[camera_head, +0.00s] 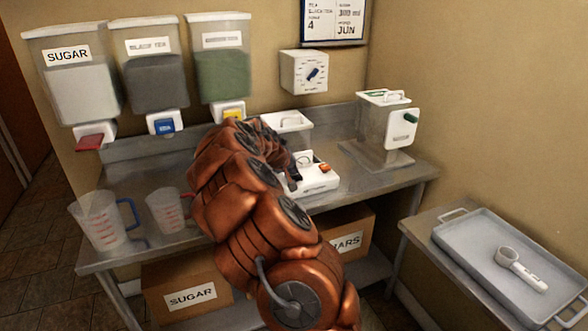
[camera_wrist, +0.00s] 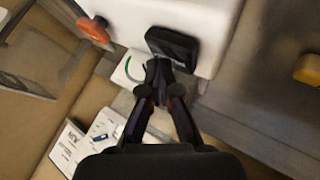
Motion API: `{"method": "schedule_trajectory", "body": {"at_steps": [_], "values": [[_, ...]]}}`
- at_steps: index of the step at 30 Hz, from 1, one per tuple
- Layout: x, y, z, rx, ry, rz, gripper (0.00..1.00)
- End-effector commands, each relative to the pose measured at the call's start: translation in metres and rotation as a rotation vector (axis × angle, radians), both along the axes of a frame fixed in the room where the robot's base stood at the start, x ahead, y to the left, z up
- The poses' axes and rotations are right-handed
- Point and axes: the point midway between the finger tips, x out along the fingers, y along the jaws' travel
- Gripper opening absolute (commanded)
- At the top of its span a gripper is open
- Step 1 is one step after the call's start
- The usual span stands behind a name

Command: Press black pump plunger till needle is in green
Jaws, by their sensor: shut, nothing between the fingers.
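The black pump plunger (camera_wrist: 173,44) shows in the wrist view as a dark rounded pad on top of a white housing (camera_wrist: 205,22). A white gauge face with a green arc (camera_wrist: 131,68) is just beside it, partly behind my fingers; I cannot make out its needle. My gripper (camera_wrist: 158,78) is shut and empty, its fingertips at the pad's near edge. I cannot tell whether they touch it. In the head view the white unit (camera_head: 320,183) with an orange knob (camera_head: 325,168) is on the steel bench, and my arm hides part of that area.
A clear lidded container (camera_head: 386,122) stands right of the white unit. Two measuring jugs (camera_head: 98,222) (camera_head: 166,212) are at the bench's left. Dispensers with coloured levers (camera_head: 165,125) hang above. A tray (camera_head: 475,250) with a white scoop (camera_head: 522,268) sits at right.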

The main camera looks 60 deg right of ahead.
Motion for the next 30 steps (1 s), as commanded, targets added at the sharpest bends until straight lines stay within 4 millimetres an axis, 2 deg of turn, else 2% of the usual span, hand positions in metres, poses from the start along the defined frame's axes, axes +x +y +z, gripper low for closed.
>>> {"method": "schedule_trajectory", "body": {"at_steps": [24, 30], "values": [[0.000, 0.000, 0.036, 0.002, -0.001, -0.001, 0.00], [0.000, 0.000, 0.038, 0.001, 0.001, -0.001, 0.00]]}}
